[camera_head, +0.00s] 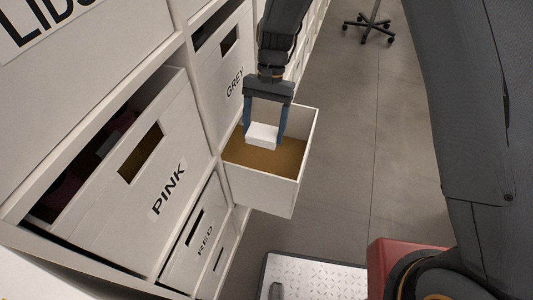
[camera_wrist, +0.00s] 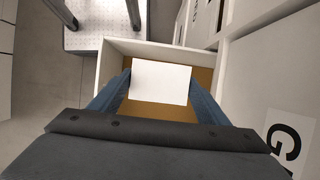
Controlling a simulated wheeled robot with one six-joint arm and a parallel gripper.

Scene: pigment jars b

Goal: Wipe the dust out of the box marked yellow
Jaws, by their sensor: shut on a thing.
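My gripper (camera_head: 264,124) is shut on a white block (camera_head: 262,135), a plain pad-like piece held between its two blue fingers. The block also shows in the wrist view (camera_wrist: 160,82). It is over the open top of a pulled-out white box (camera_head: 262,187), whose inner floor (camera_head: 250,158) is brown. I cannot tell whether the block touches the floor. The wrist view shows the box's white rim (camera_wrist: 150,48) around the block. No label on this box is readable, so I cannot tell that it is the one marked yellow.
Boxes marked GREY (camera_head: 225,75), PINK (camera_head: 140,180) and RED (camera_head: 195,240) sit in the white shelf unit at left, with a LIDS label above. A metal-topped platform (camera_head: 315,275) stands below on the grey floor. The aisle at right has open floor and a wheeled stand (camera_head: 370,28).

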